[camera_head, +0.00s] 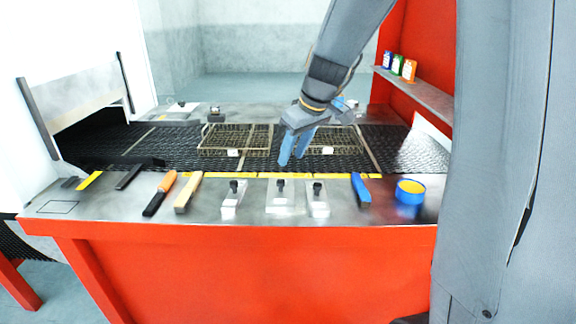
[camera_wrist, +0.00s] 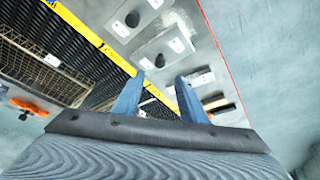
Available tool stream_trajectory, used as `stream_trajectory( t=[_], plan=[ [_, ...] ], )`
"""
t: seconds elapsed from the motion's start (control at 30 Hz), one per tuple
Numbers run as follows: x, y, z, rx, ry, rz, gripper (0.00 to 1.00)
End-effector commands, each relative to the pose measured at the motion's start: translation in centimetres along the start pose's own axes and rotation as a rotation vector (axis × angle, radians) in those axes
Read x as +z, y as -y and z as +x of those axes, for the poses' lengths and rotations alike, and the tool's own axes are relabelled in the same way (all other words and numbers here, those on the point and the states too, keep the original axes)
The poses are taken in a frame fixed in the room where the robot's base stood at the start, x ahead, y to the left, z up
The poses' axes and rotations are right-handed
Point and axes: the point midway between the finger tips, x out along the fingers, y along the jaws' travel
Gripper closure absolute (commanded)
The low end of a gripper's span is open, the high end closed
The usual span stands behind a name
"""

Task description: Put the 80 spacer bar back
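My gripper (camera_head: 291,160) hangs over the near side of the belt, above and behind the front ledge. In the wrist view my gripper (camera_wrist: 161,77) has its two blue fingers apart, with nothing held between them. I cannot tell which item is the 80 spacer bar, as no labels are readable. Three pale metal blocks with black knobs, a left one (camera_head: 232,199), a middle one (camera_head: 281,199) and a right one (camera_head: 318,200), stand on the ledge. Other bars there are a tan one (camera_head: 188,194), a black one (camera_head: 128,177) and a blue one (camera_head: 361,191).
Two wire baskets, left (camera_head: 234,140) and right (camera_head: 333,140), sit on the black mesh belt (camera_head: 150,146). An orange-and-black tool (camera_head: 160,193) and a blue-and-yellow roll (camera_head: 409,195) lie on the ledge. Small bottles stand on the right shelf (camera_head: 415,90). A dark rectangle outline (camera_head: 58,207) marks the ledge's left end.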

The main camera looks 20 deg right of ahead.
Motion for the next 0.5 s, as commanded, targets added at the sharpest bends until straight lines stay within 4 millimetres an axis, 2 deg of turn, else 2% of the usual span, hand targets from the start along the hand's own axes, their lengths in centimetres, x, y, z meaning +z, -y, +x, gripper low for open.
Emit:
stream_trajectory(
  t=[0.17, 0.27, 0.37, 0.5],
  plan=[
    [0.3, 0.2, -1.0, 0.000, 0.006, 0.009, 0.62],
    [2.4, 1.6, -0.4, 0.004, 0.041, 0.056, 0.62],
    [6.5, 4.1, 0.9, 0.019, 0.105, 0.151, 0.62],
    [12.9, 7.7, 2.3, 0.060, 0.190, 0.296, 0.62]
  ],
)
